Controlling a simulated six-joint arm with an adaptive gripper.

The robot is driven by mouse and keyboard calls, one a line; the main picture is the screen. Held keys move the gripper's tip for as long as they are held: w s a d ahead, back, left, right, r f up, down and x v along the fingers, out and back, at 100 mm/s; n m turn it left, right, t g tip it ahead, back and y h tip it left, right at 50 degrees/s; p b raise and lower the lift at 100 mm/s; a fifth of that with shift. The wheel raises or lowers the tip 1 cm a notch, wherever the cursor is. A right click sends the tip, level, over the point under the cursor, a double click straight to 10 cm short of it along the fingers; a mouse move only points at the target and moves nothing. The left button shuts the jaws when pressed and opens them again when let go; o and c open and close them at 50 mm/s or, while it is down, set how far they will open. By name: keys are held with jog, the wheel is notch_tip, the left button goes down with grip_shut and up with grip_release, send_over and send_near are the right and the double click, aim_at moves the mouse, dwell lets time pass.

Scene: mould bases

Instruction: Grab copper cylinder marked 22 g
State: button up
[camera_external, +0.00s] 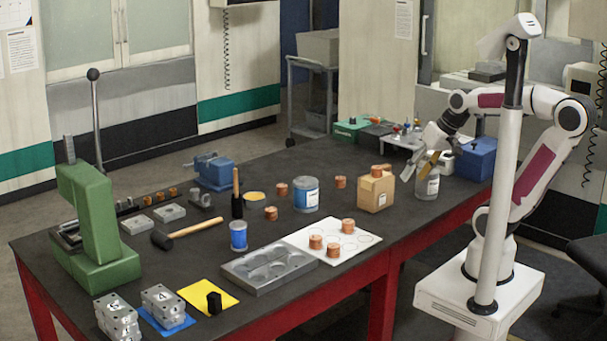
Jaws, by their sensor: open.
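Several copper cylinders are on the dark table. One copper cylinder (282,189) stands near the middle, another (271,213) in front of it, and another (340,182) right of the blue-labelled tin. Three more, (316,242), (333,250) and (348,226), are on a white sheet (301,233) with printed circles. One copper piece (377,171) sits on a cardboard box. The gram marks are too small to read, so I cannot tell which is 22 g. My gripper (420,160) is open, pointing down near a jar, right of the box and apart from the cylinders.
The cardboard box (376,192) and the jar (427,187) with tools stand close to my gripper. A tin (306,195), a grey mould tray (269,269), a mallet (188,233) and a green press (88,215) occupy the table. A blue box (476,160) is at the far right.

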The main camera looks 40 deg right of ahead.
jog(key=w+a+r+m+y, duration=0.1)
jog(key=w+a+m+y, duration=0.15)
jog(key=w, duration=0.45)
jog(key=w+a+r+m+y, duration=0.1)
jog(key=w+a+m, duration=0.25)
jog(key=w, duration=0.35)
jog(key=m+t+y, duration=0.3)
jog(key=m, duration=1.1)
send_over(282, 190)
jog(key=s+a, duration=0.1)
jog(key=s, duration=1)
notch_tip(282, 190, down, 6)
jog(key=shift+s+a+r, duration=0.1)
jog(key=shift+r, duration=0.15)
jog(key=w+d+f+m+t, duration=0.2)
jog(key=w+d+f+m, duration=0.2)
jog(key=w+f+m, duration=0.3)
jog(key=w+f+h, duration=0.1)
jog(key=w, duration=0.2)
jog(key=shift+w+f, duration=0.25)
jog(key=shift+f, duration=0.05)
jog(key=shift+f, duration=0.15)
jog(key=shift+f, duration=1.65)
